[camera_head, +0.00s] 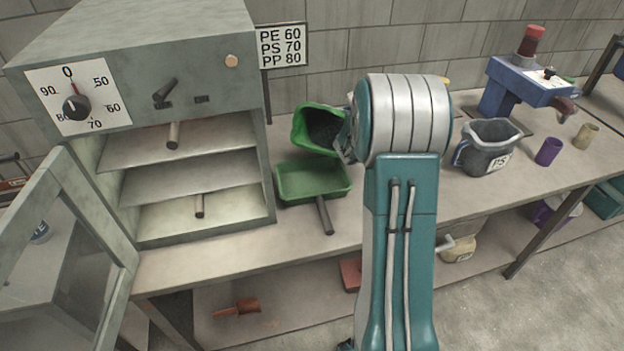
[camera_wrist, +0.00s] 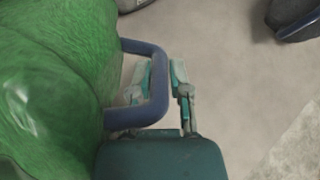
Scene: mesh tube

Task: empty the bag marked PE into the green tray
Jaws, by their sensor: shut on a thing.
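A green bag (camera_head: 301,132) with a dark inside is held tilted just behind and above the green tray (camera_head: 283,198) in the head view. No PE mark shows on it from here. The tray sits on the bench in front of the oven's right side, with a dark handle pointing toward me; I see nothing in it. My gripper (camera_head: 346,138) is at the bag's right side, partly hidden by my arm. In the wrist view my gripper (camera_wrist: 164,92) is shut on the blue handle of the green bag (camera_wrist: 50,75).
A sign (camera_head: 282,46) reads PE 60, PS 70, PP 80. A grey bag marked PS (camera_head: 485,147), a purple cup (camera_head: 548,151) and a blue machine (camera_head: 530,85) stand right.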

